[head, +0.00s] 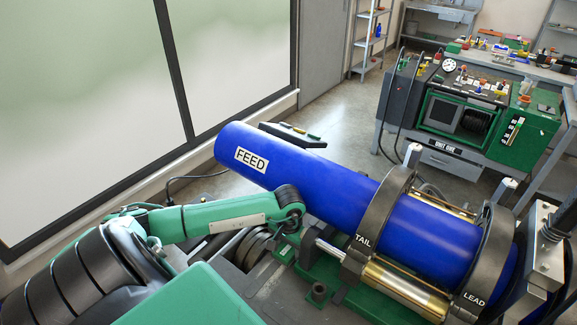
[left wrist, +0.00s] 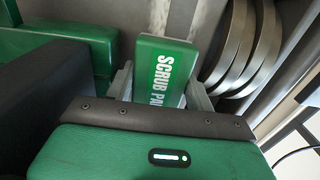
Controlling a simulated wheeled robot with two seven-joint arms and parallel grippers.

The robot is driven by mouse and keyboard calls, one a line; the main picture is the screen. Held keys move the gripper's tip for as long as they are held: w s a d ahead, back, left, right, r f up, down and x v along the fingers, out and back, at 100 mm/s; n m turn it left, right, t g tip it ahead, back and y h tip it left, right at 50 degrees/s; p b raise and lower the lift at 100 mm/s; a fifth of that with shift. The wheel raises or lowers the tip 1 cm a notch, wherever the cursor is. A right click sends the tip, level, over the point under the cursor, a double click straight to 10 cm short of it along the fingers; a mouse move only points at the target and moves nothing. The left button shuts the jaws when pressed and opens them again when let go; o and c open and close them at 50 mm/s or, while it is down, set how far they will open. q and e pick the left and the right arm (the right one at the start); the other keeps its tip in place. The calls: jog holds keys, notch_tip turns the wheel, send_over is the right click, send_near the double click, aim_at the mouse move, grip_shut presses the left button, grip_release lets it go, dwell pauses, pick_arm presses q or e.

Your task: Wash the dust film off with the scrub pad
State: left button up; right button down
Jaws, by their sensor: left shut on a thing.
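The scrub pad (left wrist: 167,70), a green block with white lettering, is in the left wrist view between the grey fingers of my left gripper (left wrist: 160,90). The fingers are shut on it. In the head view my left arm reaches in from the left, but I cannot make out the fingers or the pad clearly there. A blue pipe (head: 310,180) marked FEED lies tilted across the middle, held in dark clamp rings marked TAIL (head: 377,222) and LEAD (head: 489,262). I cannot make out a distinct dust film on the pipe. My right gripper does not show.
Grey rings (left wrist: 246,50) stand right of the pad in the left wrist view. A brass-coloured cylinder (head: 405,290) lies below the pipe. A green-and-grey cart (head: 470,110) stands behind at right. Large frosted panes (head: 80,110) line the left; open floor lies between.

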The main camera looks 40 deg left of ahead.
pick_arm(q)
jog(key=shift+f+b, duration=0.65)
